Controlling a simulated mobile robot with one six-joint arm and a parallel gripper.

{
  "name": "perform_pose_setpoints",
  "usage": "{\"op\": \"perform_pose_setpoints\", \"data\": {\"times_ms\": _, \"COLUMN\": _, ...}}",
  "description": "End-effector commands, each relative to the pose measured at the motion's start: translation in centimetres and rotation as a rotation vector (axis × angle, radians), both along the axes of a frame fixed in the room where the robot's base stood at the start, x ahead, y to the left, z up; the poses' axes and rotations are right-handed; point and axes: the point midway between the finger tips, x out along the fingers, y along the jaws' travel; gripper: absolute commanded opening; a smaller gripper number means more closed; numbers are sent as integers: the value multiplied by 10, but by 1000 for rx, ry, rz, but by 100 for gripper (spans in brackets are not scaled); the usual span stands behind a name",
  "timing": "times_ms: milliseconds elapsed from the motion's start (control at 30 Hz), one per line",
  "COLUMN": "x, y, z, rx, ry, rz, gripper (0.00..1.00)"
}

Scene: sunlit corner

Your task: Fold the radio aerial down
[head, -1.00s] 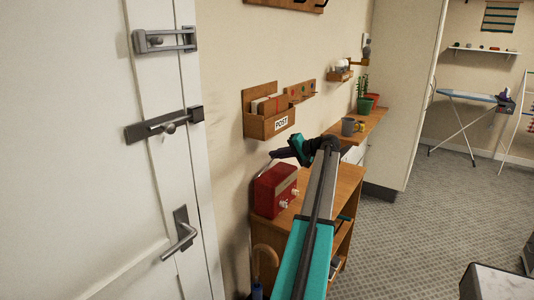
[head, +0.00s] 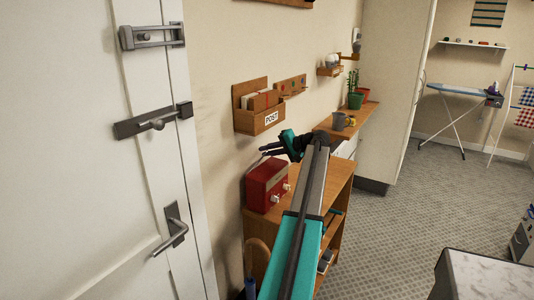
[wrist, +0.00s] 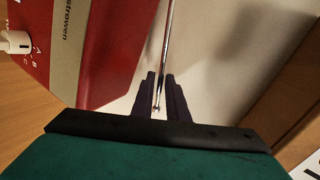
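The red radio (head: 267,185) stands on top of the wooden cabinet (head: 335,178), against the wall. It also fills the upper left of the wrist view (wrist: 75,45). Its thin metal aerial (wrist: 168,35) runs down from the top edge of the wrist view, and its small end lies between my fingertips. In the head view my gripper (head: 268,149) is just above the radio. The aerial's base is out of the wrist view.
A wooden post rack (head: 258,115) hangs on the wall above the radio. A grey mug (head: 338,121) and plant pots stand on the shelf beyond. The white door (head: 90,180) is at the left.

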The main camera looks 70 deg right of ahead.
Motion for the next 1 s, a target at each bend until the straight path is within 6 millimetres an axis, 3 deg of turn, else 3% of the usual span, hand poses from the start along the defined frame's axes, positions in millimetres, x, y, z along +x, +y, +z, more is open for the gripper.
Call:
{"op": "perform_pose_setpoints", "data": {"times_ms": 367, "x": -18, "y": 1, "z": 6, "rx": -1, "ry": 0, "rz": -4, "gripper": 14}}
{"op": "perform_pose_setpoints", "data": {"times_ms": 1000, "x": -107, "y": 12, "z": 46, "rx": -1, "ry": 0, "rz": -2, "gripper": 14}}
